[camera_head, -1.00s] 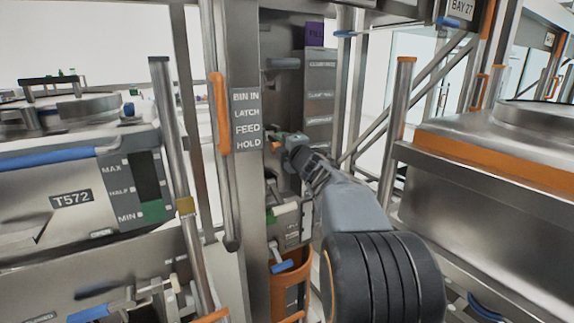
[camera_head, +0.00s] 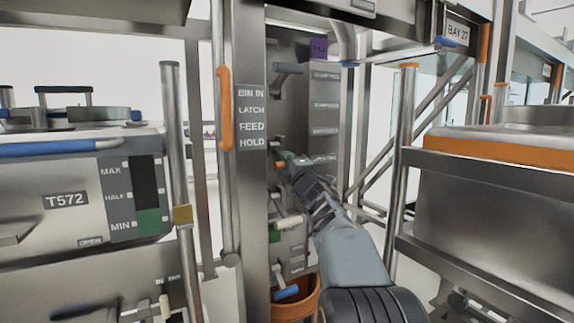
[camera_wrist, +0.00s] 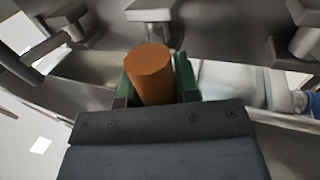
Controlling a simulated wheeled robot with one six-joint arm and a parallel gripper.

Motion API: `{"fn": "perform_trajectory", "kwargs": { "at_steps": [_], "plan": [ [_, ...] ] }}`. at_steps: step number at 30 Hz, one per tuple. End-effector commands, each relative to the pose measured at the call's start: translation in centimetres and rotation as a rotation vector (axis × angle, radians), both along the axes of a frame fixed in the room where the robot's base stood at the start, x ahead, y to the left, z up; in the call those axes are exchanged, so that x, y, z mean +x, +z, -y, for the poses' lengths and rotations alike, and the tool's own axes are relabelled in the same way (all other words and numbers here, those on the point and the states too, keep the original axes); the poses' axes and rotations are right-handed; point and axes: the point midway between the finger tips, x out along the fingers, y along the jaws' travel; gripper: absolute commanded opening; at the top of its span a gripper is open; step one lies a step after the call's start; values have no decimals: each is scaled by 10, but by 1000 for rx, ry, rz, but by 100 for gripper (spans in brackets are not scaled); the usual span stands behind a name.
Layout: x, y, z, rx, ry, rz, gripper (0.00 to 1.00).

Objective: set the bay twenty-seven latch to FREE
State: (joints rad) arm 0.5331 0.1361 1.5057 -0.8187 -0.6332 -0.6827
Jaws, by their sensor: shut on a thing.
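In the wrist view, my gripper's green fingers (camera_wrist: 158,85) are shut on an orange cylindrical handle (camera_wrist: 151,72). The handle's orange end (camera_head: 280,165) shows small at the fingertips in the head view. A BAY 27 sign (camera_head: 457,32) hangs at the upper right. I cannot read the word FREE anywhere, and the latch's setting cannot be told.
A bin marked T572 (camera_head: 66,201) stands at left, another steel bin with an orange band (camera_head: 490,145) at right. An orange vertical grip (camera_head: 225,108) is on the post. Grey levers (camera_head: 287,69) and a blue-tipped lever (camera_head: 286,292) stick out above and below my gripper.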

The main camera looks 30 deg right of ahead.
Motion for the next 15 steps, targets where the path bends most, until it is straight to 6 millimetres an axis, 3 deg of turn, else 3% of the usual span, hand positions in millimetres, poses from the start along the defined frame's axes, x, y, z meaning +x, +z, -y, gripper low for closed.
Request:
{"fn": "perform_trajectory", "kwargs": {
  "at_steps": [14, 15],
  "plan": [
    [1, -3, 0, 2, -1, -5, 0],
    [1, -3, 0, 2, -1, -5, 31]
  ]
}}
